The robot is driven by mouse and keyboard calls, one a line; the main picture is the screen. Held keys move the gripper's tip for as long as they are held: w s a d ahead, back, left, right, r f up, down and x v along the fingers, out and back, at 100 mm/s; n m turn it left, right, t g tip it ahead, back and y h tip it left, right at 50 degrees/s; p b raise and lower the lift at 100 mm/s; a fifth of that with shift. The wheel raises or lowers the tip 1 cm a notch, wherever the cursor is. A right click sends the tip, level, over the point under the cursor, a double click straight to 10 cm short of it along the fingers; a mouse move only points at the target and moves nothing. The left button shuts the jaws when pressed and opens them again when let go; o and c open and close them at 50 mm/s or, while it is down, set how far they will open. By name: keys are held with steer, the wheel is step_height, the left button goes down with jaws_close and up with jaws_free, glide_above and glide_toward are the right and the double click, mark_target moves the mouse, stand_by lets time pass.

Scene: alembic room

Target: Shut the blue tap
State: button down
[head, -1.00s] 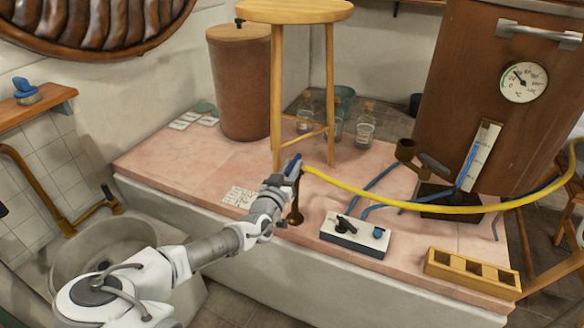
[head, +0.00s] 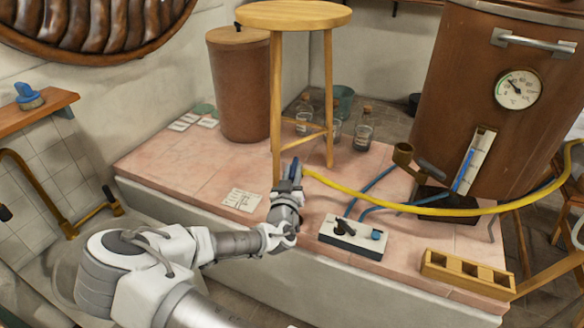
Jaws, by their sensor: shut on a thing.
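The blue tap (head: 297,169) stands near the front edge of the pink tiled platform, where the yellow hose begins. Its blue lever shows at the tip of my gripper, and its lower brass body is hidden behind my gripper and wrist. My gripper (head: 291,185) is shut on the blue lever. The fingers are small here, so I cannot tell the lever's exact angle.
The yellow hose (head: 420,209) runs right from the tap. A white box (head: 350,241) with black and blue knobs is to the right, beyond it a wooden rack (head: 468,272). A wooden stool (head: 294,14) stands behind. A paper card (head: 241,200) lies left.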

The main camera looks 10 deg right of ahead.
steer(key=shift+w+d+r+n+g+y+p, duration=0.15)
steer(key=shift+d+n+g+y+p, duration=0.65)
steer(key=shift+n+y, duration=2.15)
steer(key=shift+w+d+f+n+g+y+p, duration=0.2)
steer(key=shift+n+g+y, duration=1.5)
steer(key=shift+y, duration=2.3)
steer(key=shift+w+d+r+n+g+y+p, duration=0.15)
steer(key=shift+d+n+g+y+p, duration=0.45)
steer(key=shift+n+y, duration=2.5)
steer(key=shift+a+y, duration=0.1)
steer(key=shift+y, duration=0.35)
steer(key=c, duration=0.8)
jaws_free()
steer(key=shift+m, duration=0.25)
steer(key=shift+o, duration=0.2)
